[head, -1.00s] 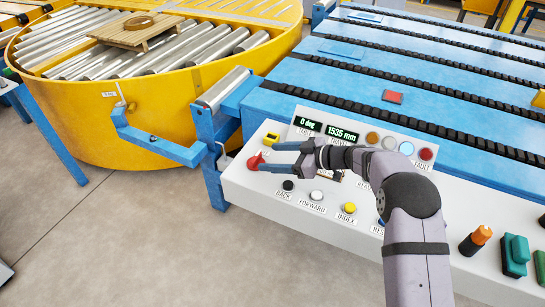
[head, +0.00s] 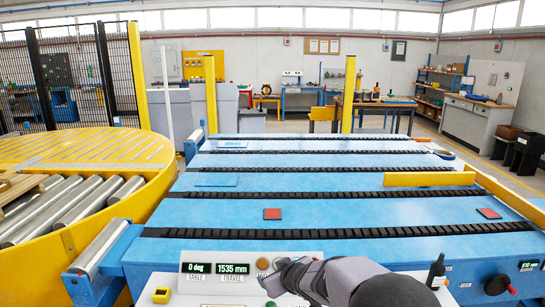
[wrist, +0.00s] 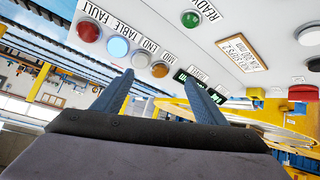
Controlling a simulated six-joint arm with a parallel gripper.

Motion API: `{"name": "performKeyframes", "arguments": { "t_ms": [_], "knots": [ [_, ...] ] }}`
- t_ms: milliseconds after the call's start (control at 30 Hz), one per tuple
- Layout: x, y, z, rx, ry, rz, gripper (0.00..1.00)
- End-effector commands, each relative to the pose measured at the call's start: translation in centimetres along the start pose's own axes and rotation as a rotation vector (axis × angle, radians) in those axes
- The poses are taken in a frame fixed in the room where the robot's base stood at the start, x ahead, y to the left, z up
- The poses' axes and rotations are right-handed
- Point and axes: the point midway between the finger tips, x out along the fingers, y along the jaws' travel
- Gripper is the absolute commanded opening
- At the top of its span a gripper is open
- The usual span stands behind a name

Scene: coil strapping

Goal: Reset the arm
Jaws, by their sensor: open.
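My gripper (wrist: 157,78) shows in the wrist view as two blue fingers, apart and with nothing between them, over the white control console (wrist: 235,50). In the head view, my arm crosses the bottom edge and the fingertips cannot be made out. The console (head: 165,280) there shows a display (head: 215,268) reading 0 deg and 1535 mm. A red control (wrist: 303,93) is at the right.
A blue conveyor table (head: 350,205) with black chain strips lies behind the console. A yellow turntable (head: 105,200) with rollers stands at left, with a wooden pallet (head: 15,186). A yellow bar (head: 430,179) crosses the table's right. A black bottle (head: 436,272) stands at the front right.

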Motion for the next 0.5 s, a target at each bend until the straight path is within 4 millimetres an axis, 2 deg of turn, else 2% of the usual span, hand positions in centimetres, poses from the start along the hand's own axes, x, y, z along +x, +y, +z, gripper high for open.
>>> {"name": "performKeyframes", "arguments": {
  "t_ms": [33, 100, 200, 267, 300, 400, 500],
  "knots": [
    [-2.2, 1.8, 2.0, 0.043, -0.071, 0.053, 0.66],
    [-5.1, 3.4, 5.6, 0.102, -0.183, 0.110, 0.66],
    [-9.4, 4.2, 10.8, 0.186, -0.344, 0.159, 0.66],
    [-12.2, 3.9, 13.9, 0.238, -0.439, 0.171, 0.66],
    [-14.0, 3.5, 15.8, 0.272, -0.501, 0.173, 0.66],
    [-18.2, 1.7, 20.0, 0.350, -0.640, 0.157, 0.66],
    [-21.8, -0.5, 23.0, 0.419, -0.751, 0.123, 0.66]
  ]
}}
